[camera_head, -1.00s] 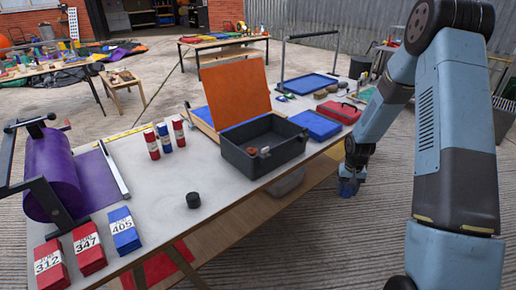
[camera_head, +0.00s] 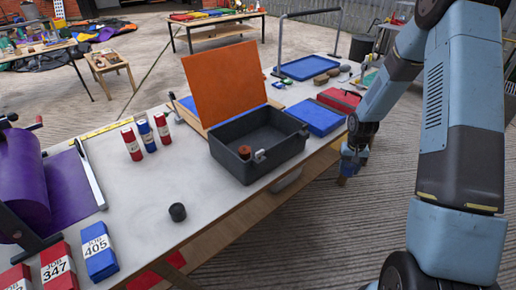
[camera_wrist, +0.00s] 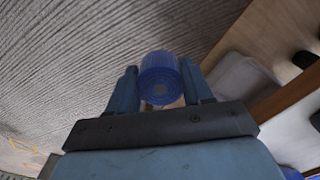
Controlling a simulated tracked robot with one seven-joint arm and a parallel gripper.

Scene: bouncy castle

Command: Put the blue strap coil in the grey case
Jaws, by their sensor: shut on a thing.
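The blue strap coil (camera_wrist: 160,76) sits between the two fingers of my gripper (camera_wrist: 159,84) in the wrist view, and the fingers are shut on it. In the head view my gripper (camera_head: 350,168) hangs low beyond the right-hand edge of the table, to the right of the case; the coil is hard to make out there. The dark grey case (camera_head: 232,167) stands open on the table, with its hollow facing up. A small reddish-brown thing (camera_head: 245,152) and a small pale thing (camera_head: 260,156) show at its near side.
An orange panel (camera_head: 225,82) stands upright behind the case. A blue case (camera_head: 315,117) and a red case (camera_head: 340,99) lie to its right, towards my arm. A black cylinder (camera_head: 177,212) stands in front. The wrist view shows a table edge (camera_wrist: 290,100) at right.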

